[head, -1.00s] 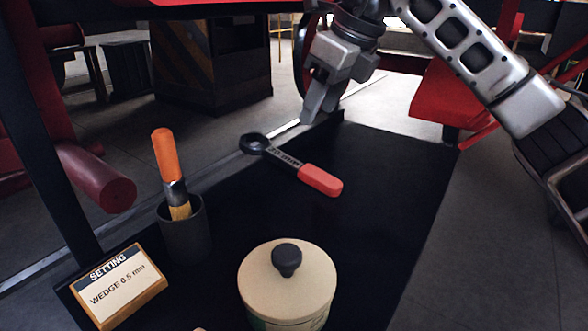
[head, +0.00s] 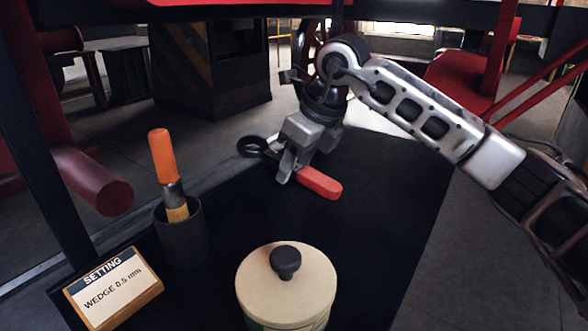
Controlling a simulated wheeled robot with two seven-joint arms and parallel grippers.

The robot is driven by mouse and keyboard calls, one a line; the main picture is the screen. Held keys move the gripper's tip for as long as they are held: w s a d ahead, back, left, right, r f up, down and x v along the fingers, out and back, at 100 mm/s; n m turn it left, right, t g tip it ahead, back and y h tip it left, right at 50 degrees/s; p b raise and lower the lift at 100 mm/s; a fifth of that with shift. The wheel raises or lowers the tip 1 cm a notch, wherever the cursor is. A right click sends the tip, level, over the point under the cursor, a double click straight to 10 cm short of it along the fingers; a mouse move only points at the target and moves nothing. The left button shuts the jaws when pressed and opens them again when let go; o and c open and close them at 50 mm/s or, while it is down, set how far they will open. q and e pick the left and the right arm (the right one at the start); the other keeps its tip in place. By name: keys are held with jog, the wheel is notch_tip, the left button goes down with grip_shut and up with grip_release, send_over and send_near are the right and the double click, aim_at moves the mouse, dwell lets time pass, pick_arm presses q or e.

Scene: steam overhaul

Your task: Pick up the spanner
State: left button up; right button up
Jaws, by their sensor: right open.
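The spanner lies on the black tabletop, with its red handle (head: 320,183) toward the right and its dark ring end (head: 252,146) toward the left. My right gripper (head: 288,174) is open and has its fingers down at the middle of the spanner, hiding most of the shank. I cannot tell whether the fingers touch it. My left gripper is not in view.
A dark cup (head: 182,232) with an orange-handled brush (head: 162,156) stands left of the spanner. A sign (head: 114,288) reading "WEDGE 0.5 mm" and a cream lidded pot (head: 286,298) are in front. The black tabletop (head: 385,215) is clear to the right.

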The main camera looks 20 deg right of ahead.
grip_shut()
jog(key=shift+r, duration=0.1)
jog(key=shift+r, duration=0.15)
